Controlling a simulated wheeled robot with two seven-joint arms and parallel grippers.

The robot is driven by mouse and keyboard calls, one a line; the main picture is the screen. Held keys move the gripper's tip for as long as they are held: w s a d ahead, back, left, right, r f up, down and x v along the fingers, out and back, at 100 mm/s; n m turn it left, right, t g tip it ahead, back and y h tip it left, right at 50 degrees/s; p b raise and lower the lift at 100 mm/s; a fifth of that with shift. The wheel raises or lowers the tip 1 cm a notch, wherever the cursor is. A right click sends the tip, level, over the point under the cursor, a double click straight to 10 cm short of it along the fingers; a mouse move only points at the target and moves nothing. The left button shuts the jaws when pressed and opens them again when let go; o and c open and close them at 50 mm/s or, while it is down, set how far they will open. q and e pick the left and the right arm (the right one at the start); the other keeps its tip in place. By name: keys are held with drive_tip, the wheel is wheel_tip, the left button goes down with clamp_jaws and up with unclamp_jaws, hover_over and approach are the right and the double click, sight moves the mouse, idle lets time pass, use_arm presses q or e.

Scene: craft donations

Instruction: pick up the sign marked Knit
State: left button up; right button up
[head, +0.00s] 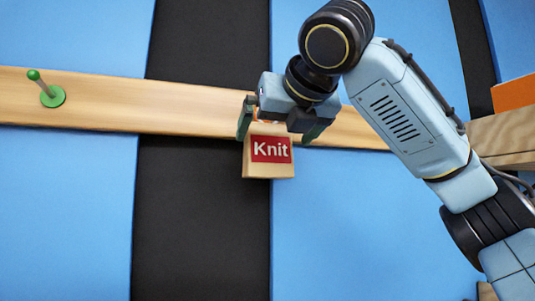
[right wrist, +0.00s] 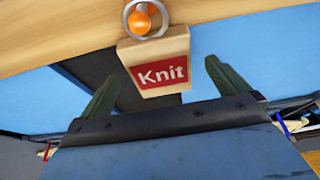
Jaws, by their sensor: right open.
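The sign marked Knit (head: 258,170) is a small pale wooden block with a red label and white letters. In the right wrist view the sign (right wrist: 160,72) hangs below a metal ring (right wrist: 146,18) around an orange peg (right wrist: 139,22) on the wooden rail. My right gripper (head: 276,137) is open, with one dark green finger toward each side of the sign in the head view. In the right wrist view the fingers (right wrist: 162,72) spread to either side of the sign's lower part, apart from it. The gripper hides the peg's surroundings in the head view. My left gripper is not in view.
The wooden rail (head: 190,105) runs across blue and black wall panels. An empty green peg (head: 50,93) sticks out at its left. At the right edge are an orange object (head: 514,93) and a wooden piece (head: 505,138). The wall below the sign is clear.

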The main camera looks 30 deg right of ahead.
sight(265, 152)
drive_tip(key=x, duration=0.7)
drive_tip(key=shift+w, duration=0.1)
drive_tip(key=shift+c, duration=0.4)
drive_tip(key=c, duration=1)
